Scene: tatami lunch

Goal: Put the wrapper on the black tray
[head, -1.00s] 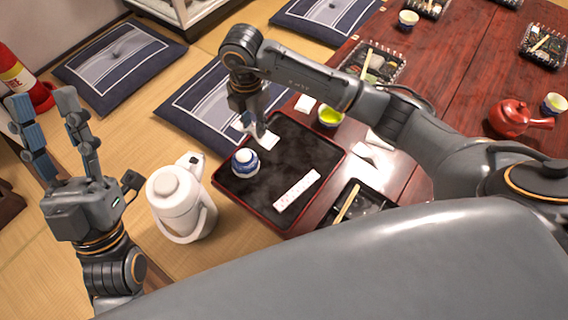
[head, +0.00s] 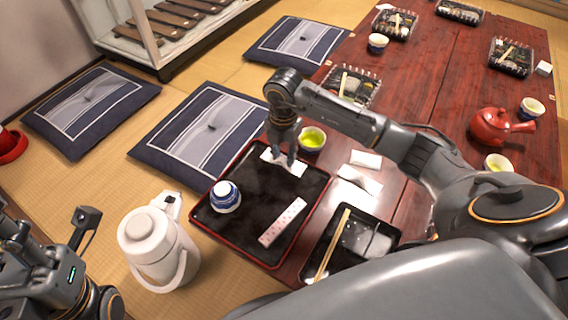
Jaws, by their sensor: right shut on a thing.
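The wrapper (head: 270,156) is a white paper piece, pinched near its middle, with an end showing on each side of the fingers. My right gripper (head: 284,164) points down and is shut on it, over the far part of the black tray (head: 252,208). I cannot tell whether the wrapper touches the tray. The tray has a red rim and carries a blue and white lidded cup (head: 226,198) at the left and a flat pink-patterned paper strip (head: 282,222) at the right. My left gripper (head: 40,280) is at the lower left edge, its fingertips out of view.
A white pot (head: 157,245) stands left of the tray. A green tea cup (head: 312,138) is just beyond it. A smaller black tray with chopsticks (head: 385,240) and folded white papers (head: 360,181) lie to the right. A red teapot (head: 495,125) is farther right.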

